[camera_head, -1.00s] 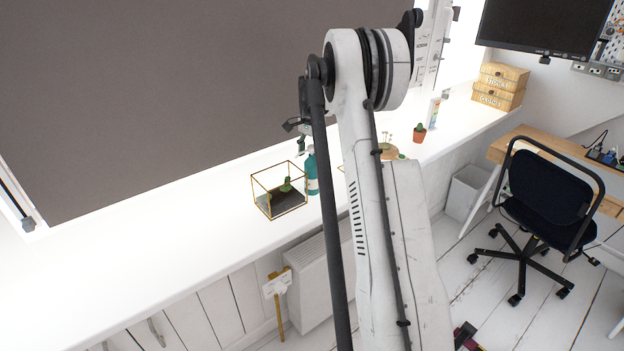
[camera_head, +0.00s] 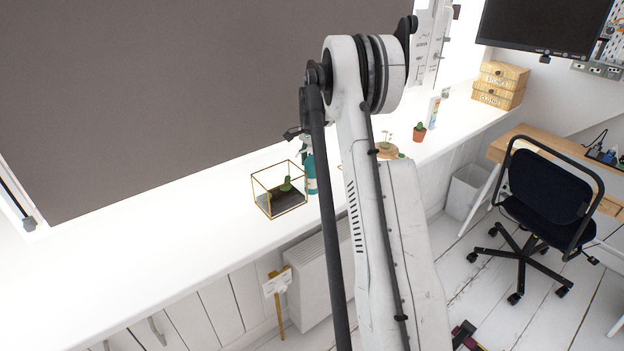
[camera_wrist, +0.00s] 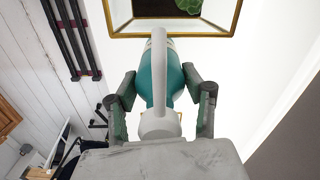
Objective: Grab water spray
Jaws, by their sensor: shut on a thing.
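The water spray is a teal bottle with a white spray head. In the head view the spray bottle (camera_head: 311,174) stands on the white sill just right of the glass terrarium, partly hidden by my arm. In the wrist view the spray bottle (camera_wrist: 176,78) lies between the two fingers of my gripper (camera_wrist: 161,92), with its white head (camera_wrist: 159,122) nearest the camera. My gripper is shut on the bottle, one finger on each side. In the head view my gripper is mostly hidden behind my arm.
A gold-framed glass terrarium (camera_head: 279,190) with a cactus stands left of the bottle. Farther right on the sill (camera_head: 150,240) are a potted cactus (camera_head: 419,133) and wooden boxes (camera_head: 499,86). An office chair (camera_head: 548,190) stands on the floor. The sill's left part is clear.

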